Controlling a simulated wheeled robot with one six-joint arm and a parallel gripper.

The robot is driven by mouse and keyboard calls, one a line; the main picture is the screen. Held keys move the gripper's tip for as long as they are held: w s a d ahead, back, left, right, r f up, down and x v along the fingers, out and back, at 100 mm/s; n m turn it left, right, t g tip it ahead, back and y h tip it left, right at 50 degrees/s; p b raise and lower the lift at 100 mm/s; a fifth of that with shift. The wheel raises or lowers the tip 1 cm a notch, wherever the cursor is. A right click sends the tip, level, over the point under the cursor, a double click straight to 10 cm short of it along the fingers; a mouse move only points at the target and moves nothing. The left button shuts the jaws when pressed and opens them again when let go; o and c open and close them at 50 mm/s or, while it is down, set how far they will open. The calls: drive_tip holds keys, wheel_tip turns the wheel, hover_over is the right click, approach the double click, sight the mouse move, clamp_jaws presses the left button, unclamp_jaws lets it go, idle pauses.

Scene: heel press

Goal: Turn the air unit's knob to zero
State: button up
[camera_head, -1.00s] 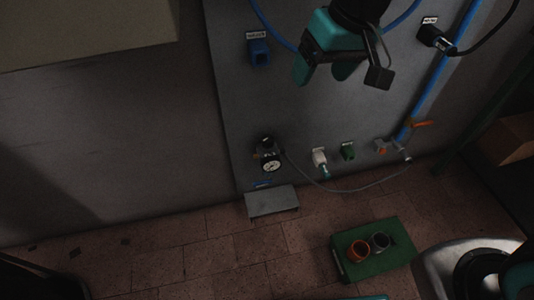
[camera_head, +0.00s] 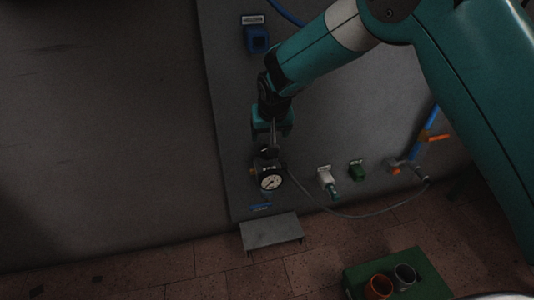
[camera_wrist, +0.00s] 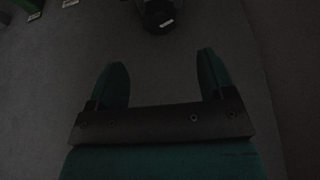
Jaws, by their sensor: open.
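The air unit (camera_head: 269,175) is a small dark body with a white round gauge, mounted low on the grey panel. Its dark knob (camera_head: 267,151) sits on top, partly hidden by my gripper in the head view. My gripper (camera_head: 271,137) is close above the knob. In the wrist view my gripper (camera_wrist: 162,80) has its two green fingers spread wide with nothing between them. A dark round part of the air unit (camera_wrist: 158,14) shows beyond the fingertips at the top edge, apart from them. The knob's setting cannot be read.
A blue box (camera_head: 257,40) is higher on the panel. A white fitting (camera_head: 326,178), a green fitting (camera_head: 356,170) and an orange-handled valve (camera_head: 437,137) are to the right. A grey hose (camera_head: 350,214) loops below. A grey step (camera_head: 271,232) and a green tray (camera_head: 425,262) with two cups stand below.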

drive_tip(key=b+x, duration=0.2)
drive_tip(key=x, duration=0.8)
drive_tip(key=shift+w+f, duration=0.1)
drive_tip(key=c, duration=0.9)
